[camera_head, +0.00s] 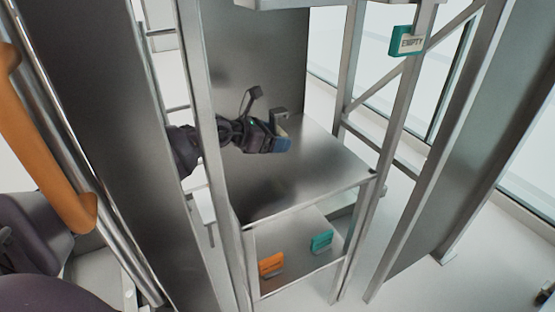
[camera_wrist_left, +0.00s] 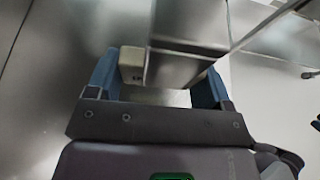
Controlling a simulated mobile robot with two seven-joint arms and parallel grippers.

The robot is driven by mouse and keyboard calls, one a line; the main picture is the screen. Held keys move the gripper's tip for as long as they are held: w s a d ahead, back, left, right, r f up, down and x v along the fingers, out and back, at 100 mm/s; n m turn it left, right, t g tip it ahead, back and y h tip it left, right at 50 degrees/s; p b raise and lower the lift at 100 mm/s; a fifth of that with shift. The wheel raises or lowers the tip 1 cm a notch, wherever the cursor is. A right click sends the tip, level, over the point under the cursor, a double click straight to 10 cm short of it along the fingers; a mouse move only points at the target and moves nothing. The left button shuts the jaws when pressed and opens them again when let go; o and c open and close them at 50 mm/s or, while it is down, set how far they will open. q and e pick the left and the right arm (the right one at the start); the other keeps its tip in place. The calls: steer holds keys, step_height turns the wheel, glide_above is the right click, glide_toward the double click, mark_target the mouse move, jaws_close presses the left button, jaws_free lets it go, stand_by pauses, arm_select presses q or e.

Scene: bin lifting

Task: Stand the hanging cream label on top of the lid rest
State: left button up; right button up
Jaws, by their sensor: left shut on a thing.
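My left gripper (camera_head: 283,143) reaches in from the left through the metal frame, low over the middle shelf. A small cream block, which I take for the cream label (camera_wrist_left: 131,62), sits against the inner side of the left finger in the left wrist view; part of some lettering shows on it. I cannot tell which metal part is the lid rest. My right gripper does not show clearly.
The middle shelf (camera_head: 330,160) is otherwise bare. Below it, an orange label (camera_head: 271,264) and a teal label (camera_head: 321,241) stand on a lower shelf. A teal label reading EMPTY (camera_head: 408,42) hangs on the right post. Upright posts (camera_head: 205,120) flank my left arm.

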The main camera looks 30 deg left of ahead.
mark_target(275, 166)
arm_select(q)
steer(key=shift+f, duration=0.6)
step_height(275, 166, down, 6)
steer(key=shift+r+b, duration=0.2)
steer(key=shift+b, duration=0.7)
steer(key=shift+f, duration=0.15)
steer(key=shift+r, duration=0.2)
steer(key=shift+f, duration=0.15)
steer(key=o, duration=0.8)
steer(key=shift+o, duration=0.2)
